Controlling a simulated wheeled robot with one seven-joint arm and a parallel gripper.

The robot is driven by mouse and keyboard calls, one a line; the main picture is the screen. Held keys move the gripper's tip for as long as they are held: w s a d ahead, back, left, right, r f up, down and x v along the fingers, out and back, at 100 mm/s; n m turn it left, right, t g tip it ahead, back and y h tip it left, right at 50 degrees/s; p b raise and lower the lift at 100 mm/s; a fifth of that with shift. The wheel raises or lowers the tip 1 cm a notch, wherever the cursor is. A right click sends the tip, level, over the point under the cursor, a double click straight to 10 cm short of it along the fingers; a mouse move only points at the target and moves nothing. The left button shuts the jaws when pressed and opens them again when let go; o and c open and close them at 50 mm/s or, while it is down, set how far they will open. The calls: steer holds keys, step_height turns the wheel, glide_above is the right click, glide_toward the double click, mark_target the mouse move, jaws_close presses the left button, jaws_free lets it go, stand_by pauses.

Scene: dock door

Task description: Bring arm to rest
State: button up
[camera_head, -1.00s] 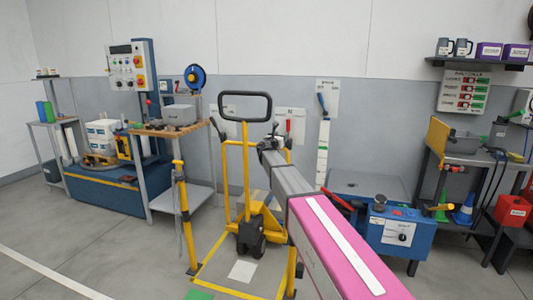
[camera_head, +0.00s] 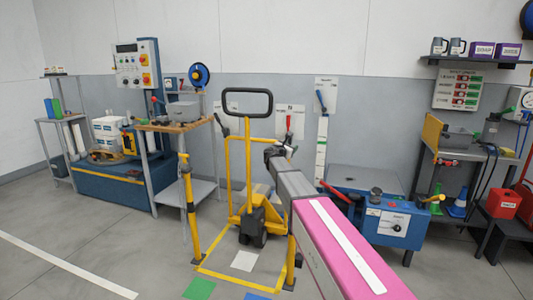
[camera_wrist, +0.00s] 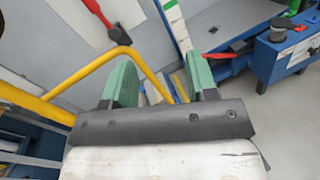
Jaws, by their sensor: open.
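My arm, with a pink section and a white stripe, reaches from the bottom right toward the middle of the head view. My gripper (camera_head: 281,152) is at its far end, in front of the wall and beside the yellow pallet truck (camera_head: 252,215). In the wrist view my gripper (camera_wrist: 160,82) shows two green fingers set wide apart, open with nothing held between them. A yellow tube (camera_wrist: 95,68) passes across the view by the fingers. Whether it touches them I cannot tell.
A blue machine (camera_head: 395,218) with a red lever stands right of my arm. A wooden-topped workbench (camera_head: 168,127) and a control panel (camera_head: 135,65) are at left. A dark bench with a red can (camera_head: 503,205) is at far right. The left foreground floor is clear.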

steer(key=s+d+f+m+g+y, duration=0.1)
steer(key=s+d+f+m+g, duration=0.35)
steer(key=s+f+m, duration=0.4)
steer(key=s+d+f+m+g+y, duration=0.1)
steer(key=s+d+f+m+g, duration=0.4)
steer(key=s+f, duration=0.65)
steer(key=s+a+f+m+g+y, duration=0.1)
steer(key=s+f+m+y, duration=0.3)
steer(key=s, duration=0.9)
steer(key=s+a+f+m+g+y, duration=0.1)
steer(key=s+f+m+g+y, duration=0.3)
steer(key=s, duration=0.9)
step_height(320, 180, down, 3)
steer(key=m, duration=0.4)
steer(key=shift+a+m, duration=0.2)
steer(key=shift+m, duration=0.15)
steer(key=shift+g, duration=0.25)
